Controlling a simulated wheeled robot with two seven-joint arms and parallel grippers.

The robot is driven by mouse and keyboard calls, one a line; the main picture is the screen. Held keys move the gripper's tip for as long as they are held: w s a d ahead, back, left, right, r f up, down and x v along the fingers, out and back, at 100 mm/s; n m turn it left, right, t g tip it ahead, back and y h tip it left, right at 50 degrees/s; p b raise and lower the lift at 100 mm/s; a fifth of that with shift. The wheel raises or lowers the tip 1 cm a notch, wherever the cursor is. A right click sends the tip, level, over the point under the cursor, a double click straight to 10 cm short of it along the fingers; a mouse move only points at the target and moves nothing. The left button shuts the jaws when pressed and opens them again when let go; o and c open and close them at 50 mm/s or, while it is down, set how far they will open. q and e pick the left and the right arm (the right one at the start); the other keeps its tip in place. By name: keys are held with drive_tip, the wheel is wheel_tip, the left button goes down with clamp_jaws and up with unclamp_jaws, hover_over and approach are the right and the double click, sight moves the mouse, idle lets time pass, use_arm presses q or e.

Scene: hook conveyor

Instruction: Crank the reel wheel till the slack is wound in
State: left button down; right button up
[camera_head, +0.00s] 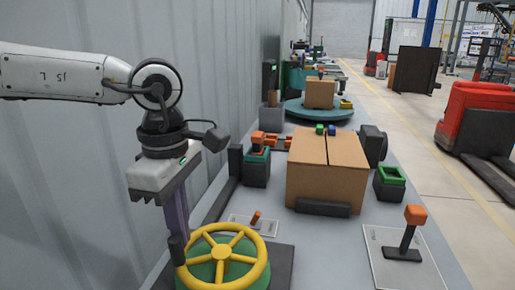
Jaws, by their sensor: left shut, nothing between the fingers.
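The yellow spoked reel wheel (222,255) lies flat on a green round drum at the bottom centre-left of the head view. The drum sits on a dark base. My left gripper (178,250) points down at the left side of the wheel, with its fingers shut and nothing between them. The fingertips are close to the wheel's left rim; I cannot tell whether they touch it. A dark upright piece at the fingertips may be the crank handle, but I cannot make it out clearly. No slack line is visible. My right gripper is not in view.
A cardboard box (327,170) stands on the grey table behind the wheel. An orange-topped lever (410,230) is at the right, and a small orange lever (256,218) is just behind the wheel. A green-rimmed bin (390,182) stands right of the box. A corrugated wall (60,190) borders the left.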

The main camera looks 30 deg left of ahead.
sight(198, 283)
use_arm(q)
drive_tip(key=shift+s+d, duration=0.35)
drive_tip(key=shift+s, duration=0.45)
drive_tip(key=shift+s+d+f+b, duration=0.1)
drive_tip(key=shift+s+d+b, duration=0.6)
drive_tip(key=shift+s+d, duration=0.45)
drive_tip(key=shift+d, duration=0.3)
drive_tip(key=shift+s+d+b, duration=0.2)
drive_tip(key=shift+d+b, duration=0.3)
drive_tip(key=shift+d, duration=1.3)
